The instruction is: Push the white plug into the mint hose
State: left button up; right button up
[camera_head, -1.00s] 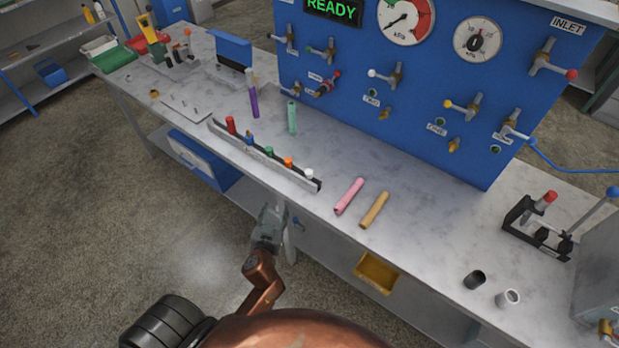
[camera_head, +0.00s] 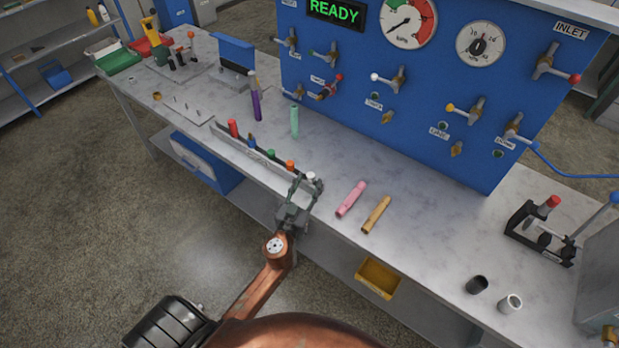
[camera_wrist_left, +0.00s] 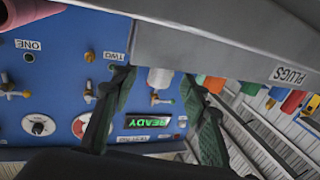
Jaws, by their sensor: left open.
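The white plug (camera_head: 311,177) sits at the near right end of the plug rack, and it also shows in the left wrist view (camera_wrist_left: 160,79), between my fingers. My left gripper (camera_head: 307,184) is at that end of the rack with its fingers open on either side of the white plug; in the left wrist view its two fingers (camera_wrist_left: 158,84) are spread apart. The mint hose (camera_head: 295,121) is a short upright tube behind the rack, in front of the blue panel; I cannot tell what holds it. My right gripper is not in view.
Red (camera_head: 233,128), blue, green and orange plugs stand in the rack (camera_head: 258,158). A purple hose (camera_head: 256,106) is beside the mint one. Pink (camera_head: 351,198) and tan (camera_head: 377,214) tubes lie right of the gripper. The bench (camera_head: 430,215) is clear toward the panel.

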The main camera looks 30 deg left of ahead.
aim_at(309, 181)
pick_arm(q)
jog(key=shift+x, duration=1.5)
jog(key=shift+c, duration=0.3)
grip_shut()
